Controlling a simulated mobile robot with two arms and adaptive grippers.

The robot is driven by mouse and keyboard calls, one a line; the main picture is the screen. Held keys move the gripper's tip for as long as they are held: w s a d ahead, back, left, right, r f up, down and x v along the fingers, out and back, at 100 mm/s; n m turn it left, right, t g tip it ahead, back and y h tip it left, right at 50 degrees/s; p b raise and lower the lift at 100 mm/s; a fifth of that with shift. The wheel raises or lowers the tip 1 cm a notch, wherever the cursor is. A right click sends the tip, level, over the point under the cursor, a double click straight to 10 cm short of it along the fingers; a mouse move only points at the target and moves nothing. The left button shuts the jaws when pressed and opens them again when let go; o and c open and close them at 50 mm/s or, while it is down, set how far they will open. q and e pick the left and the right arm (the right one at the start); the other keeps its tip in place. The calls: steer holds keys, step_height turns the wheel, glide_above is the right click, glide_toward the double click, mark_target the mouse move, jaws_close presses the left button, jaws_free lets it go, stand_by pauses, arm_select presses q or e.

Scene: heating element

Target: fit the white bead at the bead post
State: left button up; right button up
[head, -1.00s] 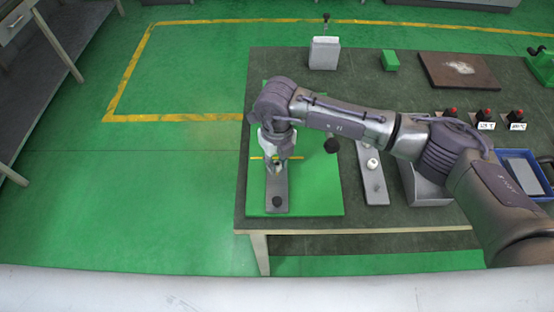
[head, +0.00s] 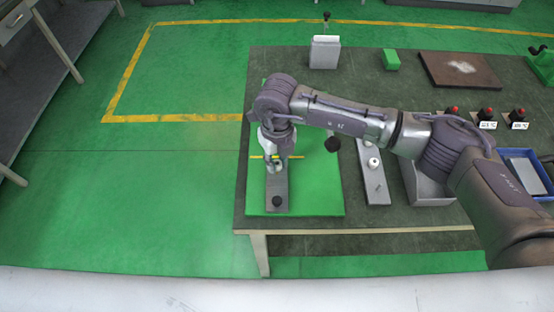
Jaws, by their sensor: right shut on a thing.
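My right gripper (head: 273,165) points down over the grey plate (head: 277,187) on the green mat (head: 316,192). It is shut on a small pale thing, taken as the white bead, which is mostly hidden by the fingers. A black round knob (head: 277,201) sits at the near end of this plate. The bead post is not clearly visible; the gripper covers the plate's far end. I cannot tell whether the bead touches a post. A second grey plate (head: 376,185) to the right carries a white round piece (head: 373,162). My left gripper is not in view.
A grey-white box (head: 324,52), a green block (head: 391,60) and a brown board (head: 460,70) stand at the back. Red-topped buttons (head: 486,113) and a blue tray (head: 523,164) are at the right. My right arm spans the table. The mat's right part is free.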

mark_target(277, 167)
steer(key=shift+b, duration=0.3)
stand_by(0.5)
steer(key=shift+f+b, duration=1.55)
steer(key=shift+b, duration=0.1)
steer(key=o, duration=0.9)
steer(key=shift+r, duration=0.1)
step_height(277, 167, up, 12)
stand_by(0.4)
